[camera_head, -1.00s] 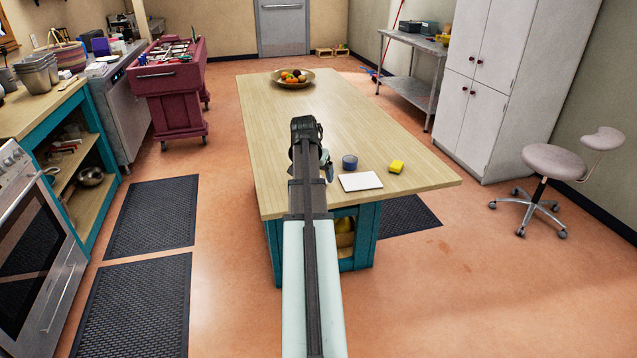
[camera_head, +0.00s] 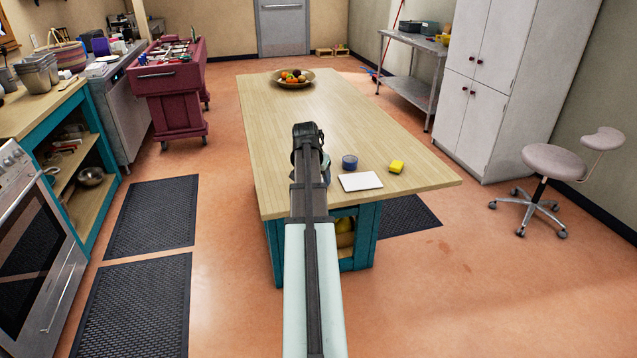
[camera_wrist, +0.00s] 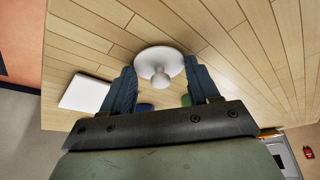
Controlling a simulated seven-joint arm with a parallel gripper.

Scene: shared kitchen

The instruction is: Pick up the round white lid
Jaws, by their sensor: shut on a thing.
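The round white lid (camera_wrist: 151,57) with its knob (camera_wrist: 160,79) shows in the wrist view, between the two blue-grey fingers of my gripper (camera_wrist: 163,78). My gripper is shut on the lid; the exact contact at the fingertips is hard to see. In the head view my arm reaches over the near end of the wooden island (camera_head: 268,195) and hides the lid. I cannot tell how far the lid is above the tabletop.
A fruit bowl (camera_head: 293,83) stands at the far end. The island's middle is clear.

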